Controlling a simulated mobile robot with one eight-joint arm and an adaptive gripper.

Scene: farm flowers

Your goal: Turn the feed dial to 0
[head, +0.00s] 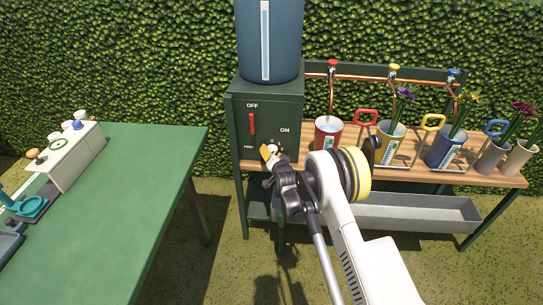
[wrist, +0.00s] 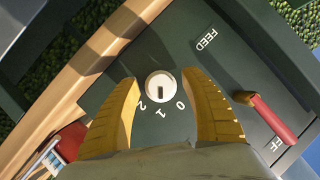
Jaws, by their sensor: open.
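The feed dial (wrist: 160,85) is a small round white knob with a dark slot mark, on a dark green panel (head: 265,103). In the wrist view the numerals 0, 1 and 2 curve along its lower side, and the mark appears to point at 1. My gripper (wrist: 163,81) is open, with one yellow finger on each side of the dial; gaps show between the fingers and the knob. In the head view my gripper (head: 269,155) is at the panel's lower part and hides most of the dial.
A red lever (head: 252,124) stands upright under OFF, close to the dial; it is right of my fingers in the wrist view (wrist: 270,118). A blue tank (head: 270,45) sits above. A wooden bench with pots (head: 328,131) and flowers is right; a green table (head: 125,215) is left.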

